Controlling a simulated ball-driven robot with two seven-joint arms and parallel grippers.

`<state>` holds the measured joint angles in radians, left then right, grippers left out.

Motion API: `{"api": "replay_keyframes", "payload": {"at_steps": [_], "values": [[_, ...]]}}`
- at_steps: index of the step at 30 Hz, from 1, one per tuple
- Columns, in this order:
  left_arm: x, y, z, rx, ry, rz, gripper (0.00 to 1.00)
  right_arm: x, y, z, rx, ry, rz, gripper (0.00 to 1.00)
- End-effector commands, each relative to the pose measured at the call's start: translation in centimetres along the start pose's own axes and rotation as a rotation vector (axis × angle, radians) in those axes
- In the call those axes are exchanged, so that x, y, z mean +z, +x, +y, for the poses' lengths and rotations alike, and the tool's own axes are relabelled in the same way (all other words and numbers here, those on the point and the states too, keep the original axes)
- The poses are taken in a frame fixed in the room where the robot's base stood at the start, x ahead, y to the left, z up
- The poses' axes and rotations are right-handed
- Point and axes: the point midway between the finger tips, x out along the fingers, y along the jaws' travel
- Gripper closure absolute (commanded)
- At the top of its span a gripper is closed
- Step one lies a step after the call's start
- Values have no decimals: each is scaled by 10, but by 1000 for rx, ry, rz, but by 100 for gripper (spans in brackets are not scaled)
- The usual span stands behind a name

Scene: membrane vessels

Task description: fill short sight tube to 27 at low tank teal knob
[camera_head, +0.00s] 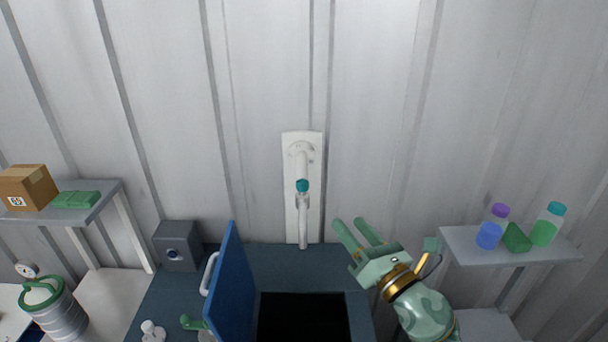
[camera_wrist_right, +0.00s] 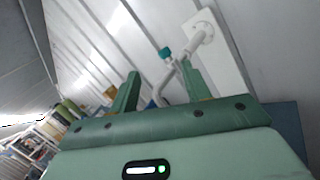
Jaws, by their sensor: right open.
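A teal knob (camera_head: 302,185) sits on a white spout pipe (camera_head: 303,222) that comes from a white wall plate (camera_head: 290,150). The pipe points down at the dark blue counter. My right gripper (camera_head: 352,222) is open and empty, to the right of the pipe and apart from it. In the right wrist view the teal knob (camera_wrist_right: 165,54) shows beyond and between my two fingers (camera_wrist_right: 161,72). I cannot make out a sight tube or its scale in either view. My left gripper is not in view.
A blue panel (camera_head: 231,285) stands upright beside a black opening (camera_head: 303,318) in the counter (camera_head: 270,262). A grey box (camera_head: 178,245) is at the back left. The right shelf (camera_head: 470,240) holds bottles. A steel vessel (camera_head: 60,318) with a gauge stands far left.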

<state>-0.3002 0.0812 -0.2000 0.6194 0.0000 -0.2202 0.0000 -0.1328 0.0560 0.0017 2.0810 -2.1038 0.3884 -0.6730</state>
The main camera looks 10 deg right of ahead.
Motion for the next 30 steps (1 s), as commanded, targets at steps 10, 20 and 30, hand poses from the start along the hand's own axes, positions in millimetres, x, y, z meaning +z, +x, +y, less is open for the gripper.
{"api": "replay_keyframes", "payload": {"at_steps": [10, 20, 30], "values": [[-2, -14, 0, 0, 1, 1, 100, 1, 19, 2, 17, -409, 210, 52], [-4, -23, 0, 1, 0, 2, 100, -12, 85, 1, 18, -407, 210, 52], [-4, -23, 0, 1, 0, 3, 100, -30, 156, -1, 18, -406, 211, 52]]}}
